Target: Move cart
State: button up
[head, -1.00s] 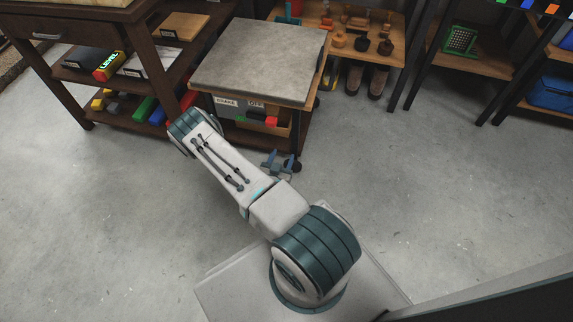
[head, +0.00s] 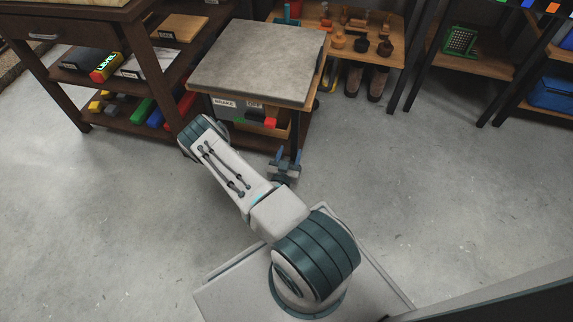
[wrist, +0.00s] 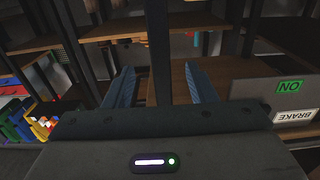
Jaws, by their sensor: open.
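The cart (head: 255,62) has a grey slab top, dark legs and a lower box with a BRAKE label (head: 225,102). The label also shows upside down in the wrist view (wrist: 296,116), beside a green ON label (wrist: 289,87). My gripper (head: 287,156) is open at the cart's near right leg (head: 297,130). In the wrist view, a dark upright post (wrist: 158,50), apparently that leg, stands between the blue fingertips of my gripper (wrist: 160,78), with gaps on both sides. The leg's lower end is hidden behind my gripper.
A dark shelf unit (head: 75,75) stands close on the cart's left. A wooden shelf (head: 385,55) with small items is behind it on the right, and another rack (head: 490,68) is further right. The concrete floor (head: 430,190) on the right is clear.

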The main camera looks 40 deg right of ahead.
aim_at(294, 140)
jog(key=b+x, duration=0.2)
jog(key=x, duration=0.7)
jog(key=shift+b, duration=0.4)
grip_shut()
dwell(0.9)
